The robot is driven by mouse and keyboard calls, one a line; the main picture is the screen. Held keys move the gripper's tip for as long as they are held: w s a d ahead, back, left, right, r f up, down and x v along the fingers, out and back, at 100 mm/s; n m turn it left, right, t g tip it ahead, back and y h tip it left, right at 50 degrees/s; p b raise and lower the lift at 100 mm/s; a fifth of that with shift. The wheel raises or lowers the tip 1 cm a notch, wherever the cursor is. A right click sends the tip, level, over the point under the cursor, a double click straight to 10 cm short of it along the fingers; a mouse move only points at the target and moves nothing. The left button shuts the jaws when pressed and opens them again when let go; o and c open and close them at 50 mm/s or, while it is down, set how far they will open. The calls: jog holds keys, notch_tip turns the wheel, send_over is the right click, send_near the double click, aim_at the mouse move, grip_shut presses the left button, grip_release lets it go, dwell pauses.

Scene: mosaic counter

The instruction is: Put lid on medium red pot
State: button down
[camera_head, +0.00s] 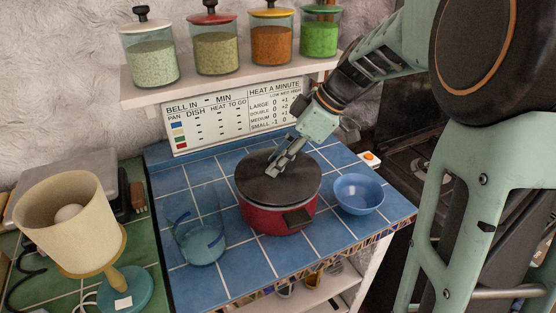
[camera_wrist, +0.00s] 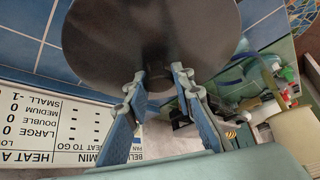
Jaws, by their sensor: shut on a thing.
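The medium red pot (camera_head: 275,218) stands on the blue tiled counter, with a dark handle facing the front right. The dark round lid (camera_head: 302,184) covers the pot's top and looks level; I cannot tell if a small gap is left under it. My gripper (camera_head: 277,167) comes down from the upper right and is shut on the lid near its middle. In the wrist view the lid (camera_wrist: 110,40) fills the top centre, with the fingertips of my gripper (camera_wrist: 160,80) on either side of its knob, which is mostly hidden.
A blue bowl (camera_head: 358,194) stands close to the pot's right. A clear blue glass pitcher (camera_head: 203,243) stands at its left front. A lamp (camera_head: 68,215) is at the far left. A shelf (camera_head: 235,81) with several jars runs behind, above a sign (camera_head: 236,116).

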jog(key=shift+f+b, duration=0.5)
jog(key=shift+b, duration=0.45)
dwell(0.6)
jog(key=c, duration=1.6)
grip_release()
jog(key=shift+o, duration=0.7)
jog(key=o, duration=0.4)
jog(key=shift+c, duration=0.2)
jog(key=shift+r+p, duration=1.95)
jog(key=shift+r, duration=1.6)
